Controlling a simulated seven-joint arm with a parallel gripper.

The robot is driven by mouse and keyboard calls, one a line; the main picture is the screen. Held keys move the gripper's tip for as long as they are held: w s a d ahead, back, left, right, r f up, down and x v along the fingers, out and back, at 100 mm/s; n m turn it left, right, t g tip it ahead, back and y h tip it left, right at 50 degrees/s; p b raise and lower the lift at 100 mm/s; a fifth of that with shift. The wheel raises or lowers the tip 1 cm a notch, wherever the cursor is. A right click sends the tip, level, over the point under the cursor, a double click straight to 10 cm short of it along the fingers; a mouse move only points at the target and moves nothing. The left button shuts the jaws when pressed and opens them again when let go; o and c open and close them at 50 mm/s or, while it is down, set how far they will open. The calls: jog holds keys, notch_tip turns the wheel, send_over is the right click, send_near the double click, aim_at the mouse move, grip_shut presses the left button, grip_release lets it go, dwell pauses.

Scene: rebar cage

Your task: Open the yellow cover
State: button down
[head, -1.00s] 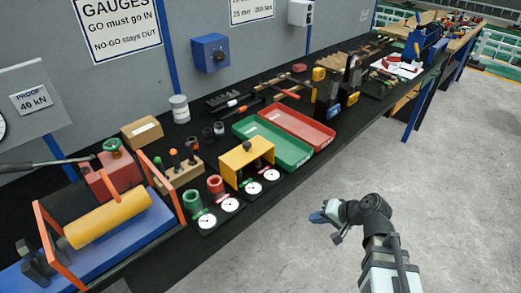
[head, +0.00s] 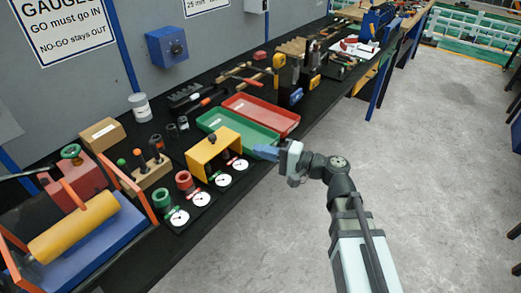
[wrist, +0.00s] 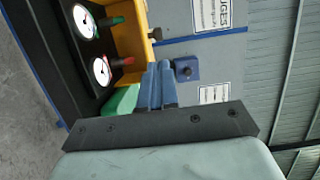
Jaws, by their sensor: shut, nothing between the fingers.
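The yellow cover (head: 213,152) stands on the black bench like a box with an open front, a dark knob (head: 212,138) on its top. Round white dial gauges with red and green parts sit at its open front, partly under it. In the wrist view the yellow cover (wrist: 130,38) shows at the upper left, beside two dials. My gripper (head: 262,152) is just right of the cover, apart from it in the head view, with its blue fingers together and empty. The closed fingers also show in the wrist view (wrist: 158,85).
A green tray (head: 262,138) and a red tray (head: 283,112) lie behind the cover. Two more dial gauges (head: 179,217) with green and red rings stand to its left. A wooden block with knobbed pins (head: 150,173) is further left. The floor to the right is free.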

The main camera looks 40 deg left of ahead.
aim_at(216, 138)
jog(key=x, duration=1.1)
jog(key=shift+s+a, duration=0.1)
jog(key=shift+a, duration=0.25)
jog(key=a, duration=1.1)
jog(key=shift+a, duration=0.3)
jog(key=shift+d, duration=0.1)
jog(key=v, duration=1.3)
jog(key=shift+d, duration=0.4)
